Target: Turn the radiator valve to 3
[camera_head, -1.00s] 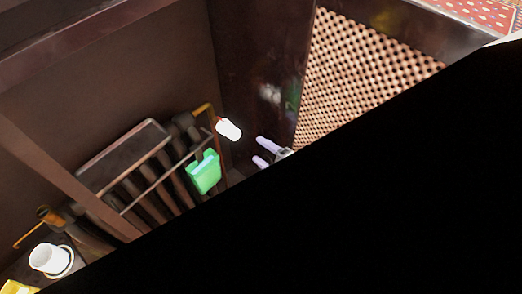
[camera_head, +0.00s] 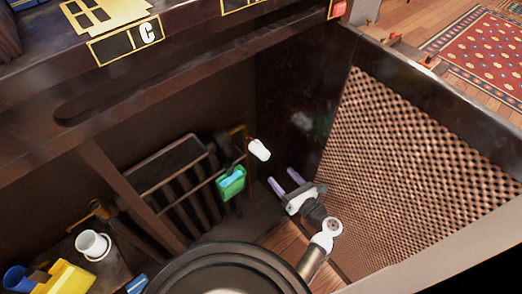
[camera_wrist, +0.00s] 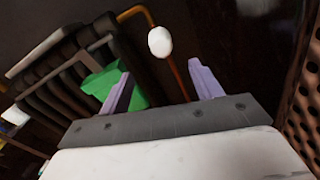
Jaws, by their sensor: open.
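The white radiator valve knob (camera_head: 259,149) sits on a copper-coloured pipe at the right end of the dark radiator (camera_head: 180,183). No number on it can be read. In the wrist view the valve knob (camera_wrist: 160,41) lies beyond the fingertips, between them in the picture. My gripper (camera_head: 284,180) is open and empty, its two pale purple fingers pointing up and left, just below and right of the knob and apart from it. In the wrist view my gripper (camera_wrist: 161,80) shows both fingers spread.
A green holder (camera_head: 231,184) hangs on the radiator's front, left of my gripper. A brown lattice panel (camera_head: 400,170) stands close on the right. A white cup (camera_head: 93,245) and a yellow object (camera_head: 66,278) are at lower left. A dark ledge runs above.

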